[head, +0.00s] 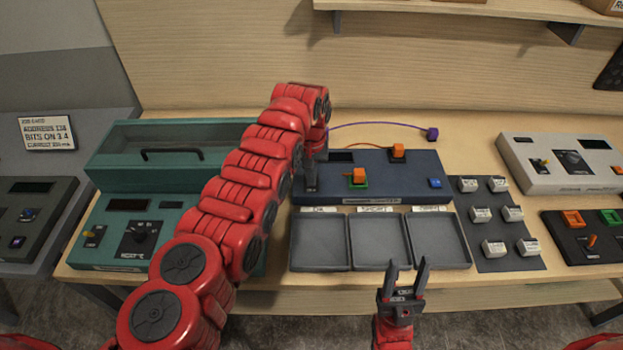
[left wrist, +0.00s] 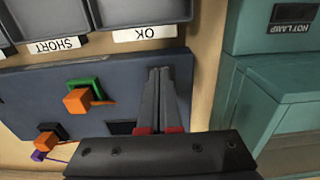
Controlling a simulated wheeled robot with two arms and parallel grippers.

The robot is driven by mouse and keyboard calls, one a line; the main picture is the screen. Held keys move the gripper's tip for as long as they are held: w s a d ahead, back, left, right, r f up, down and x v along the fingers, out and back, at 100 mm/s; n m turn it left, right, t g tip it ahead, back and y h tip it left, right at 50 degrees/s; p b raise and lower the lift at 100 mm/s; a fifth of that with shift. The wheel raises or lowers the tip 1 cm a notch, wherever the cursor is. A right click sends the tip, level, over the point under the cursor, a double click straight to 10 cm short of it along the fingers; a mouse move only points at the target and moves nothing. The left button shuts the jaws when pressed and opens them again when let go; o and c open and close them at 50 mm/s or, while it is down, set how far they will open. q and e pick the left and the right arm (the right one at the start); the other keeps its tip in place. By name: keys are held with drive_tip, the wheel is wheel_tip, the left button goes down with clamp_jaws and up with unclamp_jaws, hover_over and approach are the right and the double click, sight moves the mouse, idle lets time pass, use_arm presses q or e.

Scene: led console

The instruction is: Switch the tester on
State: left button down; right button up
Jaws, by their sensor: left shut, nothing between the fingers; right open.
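The dark blue tester (head: 405,190) stands mid-bench. It has a dark display (head: 341,157), an orange block in a green surround (head: 358,177), another orange block (head: 398,152) and a blue button (head: 435,183). My left gripper (head: 311,187) is shut and empty, pointing down at the tester's left end. In the left wrist view its fingers (left wrist: 163,78) lie over the blue panel (left wrist: 55,85), near the OK tray side; whether they touch it I cannot tell. They hide part of that panel, and I see no switch there. My right gripper (head: 404,275) is open and empty, in front of the trays.
Three grey trays (head: 380,268) stand in front of the tester. A purple wire runs behind it to a purple block (head: 432,134). White labelled blocks (head: 482,214) sit on a grey mat to the right. A teal console (head: 92,258) and teal box (head: 105,170) stand left.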

use_arm(q)
drive_tip(key=shift+f+b, duration=0.5)
drive_tip(key=shift+f, duration=0.15)
drive_tip(key=shift+r, duration=0.1)
wheel_tip(320, 180, up, 3)
drive_tip(key=p, duration=0.3)
drive_tip(key=shift+s, duration=0.1)
drive_tip(key=r, duration=0.1)
drive_tip(key=r+p, duration=0.2)
drive_tip(key=r, duration=0.1)
drive_tip(key=shift+s, duration=0.3)
drive_tip(key=shift+f, duration=0.1)
idle(0.4)
